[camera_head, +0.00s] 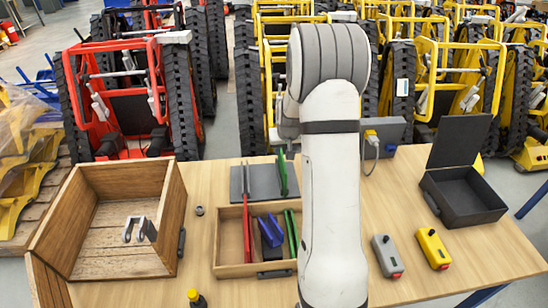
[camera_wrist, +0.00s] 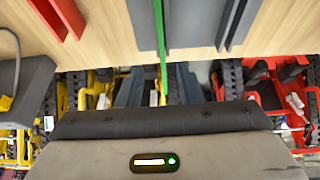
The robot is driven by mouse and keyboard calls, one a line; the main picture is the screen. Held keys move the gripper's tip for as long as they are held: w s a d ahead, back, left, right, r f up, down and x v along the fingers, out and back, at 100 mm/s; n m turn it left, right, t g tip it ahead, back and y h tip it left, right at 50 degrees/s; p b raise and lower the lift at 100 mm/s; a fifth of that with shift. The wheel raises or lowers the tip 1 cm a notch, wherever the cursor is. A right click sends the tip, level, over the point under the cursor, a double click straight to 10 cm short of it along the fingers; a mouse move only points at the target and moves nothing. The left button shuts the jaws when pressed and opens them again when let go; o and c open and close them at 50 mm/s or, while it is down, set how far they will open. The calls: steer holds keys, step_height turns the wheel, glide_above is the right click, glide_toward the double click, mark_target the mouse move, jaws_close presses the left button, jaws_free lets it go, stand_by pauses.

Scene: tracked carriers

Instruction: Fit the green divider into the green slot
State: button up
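A green divider (camera_head: 283,174) stands upright at the right part of the dark grey plate (camera_head: 262,184), behind the wooden tray. It shows edge-on as a thin green strip in the wrist view (camera_wrist: 160,30), lined up with a gap between grey pieces (camera_wrist: 195,22). Whether its lower edge is seated in a slot cannot be told. My arm hides most of my gripper (camera_head: 290,150), which is close beside the divider; its fingers cannot be made out clearly. The tray (camera_head: 232,271) holds red (camera_head: 247,235), blue (camera_head: 270,232) and green (camera_head: 292,235) pieces.
An open wooden crate (camera_head: 170,215) with a grey bracket stands left. Right are a black open box (camera_head: 465,200), a grey switch (camera_head: 387,256) and a yellow switch (camera_head: 433,248). A grey box with cable (camera_head: 385,135) stands at the back. Tracked carriers fill the floor beyond.

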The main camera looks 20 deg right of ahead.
mark_target(282, 156)
steer(key=shift+w+r+p+x, duration=0.15)
steer(key=shift+p+x, duration=0.3)
steer(key=shift+x, duration=0.95)
steer(key=shift+w+p+x, duration=0.25)
steer(key=shift+p+x, duration=0.15)
steer(key=shift+x, duration=1)
steer(key=shift+w+r+p+x, duration=0.15)
steer(key=shift+p+x, duration=0.3)
steer(key=shift+x, duration=1)
steer(key=shift+c, duration=0.4)
jaws_close()
